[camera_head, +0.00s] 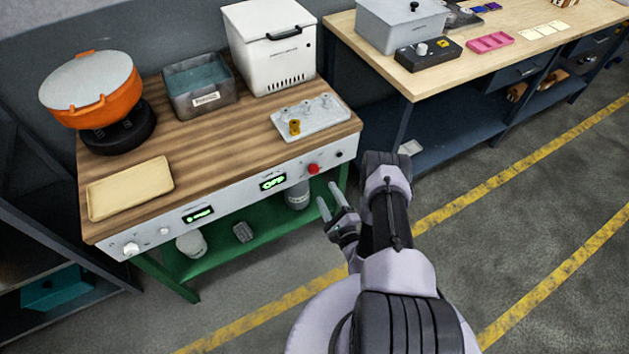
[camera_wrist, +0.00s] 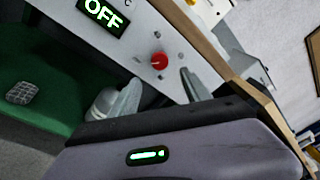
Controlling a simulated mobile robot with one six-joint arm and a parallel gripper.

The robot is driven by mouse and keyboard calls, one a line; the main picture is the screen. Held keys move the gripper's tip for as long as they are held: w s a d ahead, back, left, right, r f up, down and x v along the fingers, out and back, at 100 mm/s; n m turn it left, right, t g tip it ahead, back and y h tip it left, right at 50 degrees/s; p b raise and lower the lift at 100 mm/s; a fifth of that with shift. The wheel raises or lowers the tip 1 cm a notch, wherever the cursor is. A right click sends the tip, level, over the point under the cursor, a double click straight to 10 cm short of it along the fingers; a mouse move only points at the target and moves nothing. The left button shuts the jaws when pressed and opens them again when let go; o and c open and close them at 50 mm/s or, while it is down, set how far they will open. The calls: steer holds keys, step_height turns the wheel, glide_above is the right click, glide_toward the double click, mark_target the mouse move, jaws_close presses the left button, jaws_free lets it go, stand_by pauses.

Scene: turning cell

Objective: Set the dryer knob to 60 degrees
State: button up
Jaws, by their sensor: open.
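A red knob (camera_head: 313,169) sits on the white front panel (camera_head: 229,195) of the wooden bench, right of a green display (camera_head: 273,182). In the wrist view the red knob (camera_wrist: 158,61) is round, with small marks around it, and the display (camera_wrist: 103,15) reads OFF. A white knob (camera_head: 131,249) is at the panel's left end. No readable label tells which knob is the dryer's. My gripper (camera_head: 327,193) is open and empty in front of the panel, just below the red knob. In the wrist view its fingers (camera_wrist: 161,77) stand apart, with the knob beyond and between them.
A white vented box (camera_head: 270,52), a grey bin (camera_head: 199,87), an orange pot (camera_head: 93,88), a tan tray (camera_head: 130,188) and a grey plate with small parts (camera_head: 311,121) stand on the bench. A green shelf (camera_head: 211,262) lies below. Another table (camera_head: 460,68) stands right.

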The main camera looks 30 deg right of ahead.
mark_target(315, 172)
steer(key=w+b, duration=0.1)
steer(key=w, duration=0.2)
steer(key=w+b, duration=0.2)
steer(key=w, duration=0.1)
steer(key=w+b, duration=0.1)
steer(key=w, duration=0.2)
steer(key=shift+w+d, duration=0.35)
jaws_close()
